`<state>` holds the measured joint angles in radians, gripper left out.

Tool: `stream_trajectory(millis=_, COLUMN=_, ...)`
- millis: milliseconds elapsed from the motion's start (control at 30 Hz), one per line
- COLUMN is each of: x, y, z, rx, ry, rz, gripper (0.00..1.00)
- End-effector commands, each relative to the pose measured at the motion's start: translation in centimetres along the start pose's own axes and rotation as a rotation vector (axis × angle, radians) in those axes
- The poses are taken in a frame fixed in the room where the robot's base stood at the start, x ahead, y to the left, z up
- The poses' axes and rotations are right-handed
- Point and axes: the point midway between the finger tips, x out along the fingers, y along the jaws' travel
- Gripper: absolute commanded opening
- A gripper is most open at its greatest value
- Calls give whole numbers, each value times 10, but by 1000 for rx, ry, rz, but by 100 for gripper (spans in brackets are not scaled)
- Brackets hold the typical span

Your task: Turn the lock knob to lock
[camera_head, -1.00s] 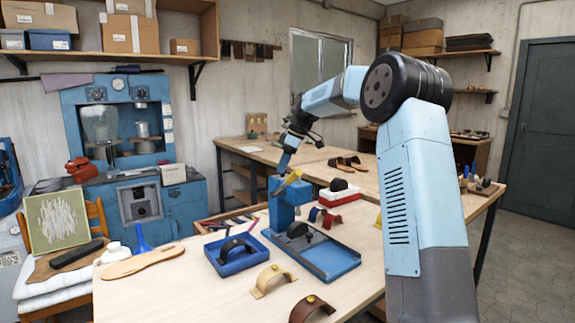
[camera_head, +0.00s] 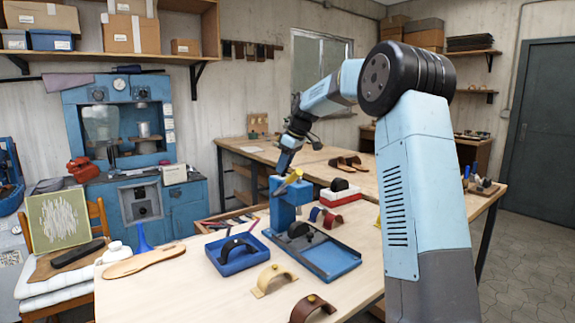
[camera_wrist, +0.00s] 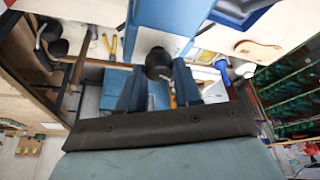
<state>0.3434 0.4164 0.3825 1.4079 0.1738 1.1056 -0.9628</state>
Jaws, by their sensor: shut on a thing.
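The blue fixture (camera_head: 283,212) stands on the near workbench, with an upright column and a flat base tray (camera_head: 338,262). In the wrist view, a black round knob (camera_wrist: 158,63) sits against the blue column (camera_wrist: 165,18), between the two dark fingers of my gripper (camera_wrist: 158,85). I take it for the lock knob. My gripper is shut on it. In the head view, my gripper (camera_head: 282,171) is at the column's top; the knob is not clearly visible there.
A blue tray with a dark strap (camera_head: 232,268) is left of the fixture. Tan (camera_head: 272,279) and brown (camera_head: 312,309) straps lie in front. A red-and-white block (camera_head: 341,194) stands right of the column. A wooden sole (camera_head: 145,262) lies at the left.

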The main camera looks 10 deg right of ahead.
Motion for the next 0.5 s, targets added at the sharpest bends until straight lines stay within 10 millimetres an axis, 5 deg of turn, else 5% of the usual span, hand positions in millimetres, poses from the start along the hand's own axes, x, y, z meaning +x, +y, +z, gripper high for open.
stream_trajectory(millis=500, x=-3, y=1, z=0, rx=453, ry=6, rz=202, gripper=3)
